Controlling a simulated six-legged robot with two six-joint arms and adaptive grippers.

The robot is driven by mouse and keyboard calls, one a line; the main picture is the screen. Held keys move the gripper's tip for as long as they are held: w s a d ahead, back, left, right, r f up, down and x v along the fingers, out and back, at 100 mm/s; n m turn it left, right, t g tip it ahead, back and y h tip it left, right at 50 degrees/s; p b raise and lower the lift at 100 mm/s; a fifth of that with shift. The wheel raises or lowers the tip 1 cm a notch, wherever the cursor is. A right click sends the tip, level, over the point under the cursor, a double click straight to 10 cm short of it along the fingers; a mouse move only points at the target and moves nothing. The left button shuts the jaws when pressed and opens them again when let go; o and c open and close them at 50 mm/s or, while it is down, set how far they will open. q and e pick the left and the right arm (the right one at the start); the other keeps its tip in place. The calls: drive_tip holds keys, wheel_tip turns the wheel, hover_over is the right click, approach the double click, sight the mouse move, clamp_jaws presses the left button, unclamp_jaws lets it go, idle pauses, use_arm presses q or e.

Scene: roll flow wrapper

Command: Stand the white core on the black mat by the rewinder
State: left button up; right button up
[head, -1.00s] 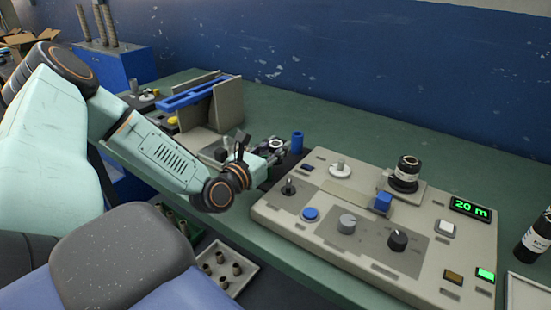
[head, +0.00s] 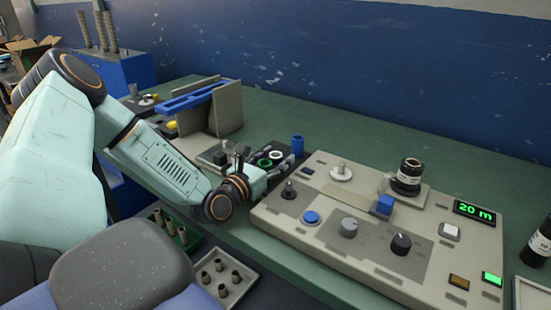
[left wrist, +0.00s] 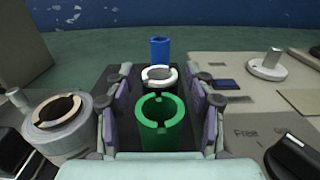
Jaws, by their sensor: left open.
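The white core (left wrist: 158,77) stands upright on the black mat (left wrist: 183,74) in the left wrist view; its lower part is hidden behind the green core. It also shows in the head view (head: 276,155). The blue core (left wrist: 160,50) stands behind it and the green core (left wrist: 162,125) in front, all in one row. My left gripper (left wrist: 158,90) is open, its fingertips apart on either side of the white core, with the green core between the fingers closer to the palm. My right gripper is in neither view.
The rewinder (head: 350,215) with its knobs and display stands right of the mat. A grey roll on a brown core (left wrist: 55,120) is close to the left finger. A beige stand with a blue bar (head: 215,105) is behind. The green bench (head: 370,140) is clear toward the wall.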

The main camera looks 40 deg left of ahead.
use_arm(q)
drive_tip(key=shift+w+r, duration=0.1)
drive_tip(key=shift+s+r+p, duration=0.1)
drive_tip(key=shift+s+p, duration=0.15)
drive_tip(key=shift+p, duration=0.2)
drive_tip(key=s+p, duration=0.2)
drive_tip(key=s, duration=0.1)
drive_tip(key=s+p, duration=0.2)
drive_tip(key=s, duration=0.2)
drive_tip(key=s+d+p, duration=0.1)
drive_tip(key=s+p, duration=0.1)
drive_tip(key=s, duration=0.1)
drive_tip(key=shift+s+d+p, duration=0.1)
drive_tip(key=shift+s+p, duration=0.2)
drive_tip(key=shift+s, duration=0.5)
drive_tip(key=shift+d, duration=0.1)
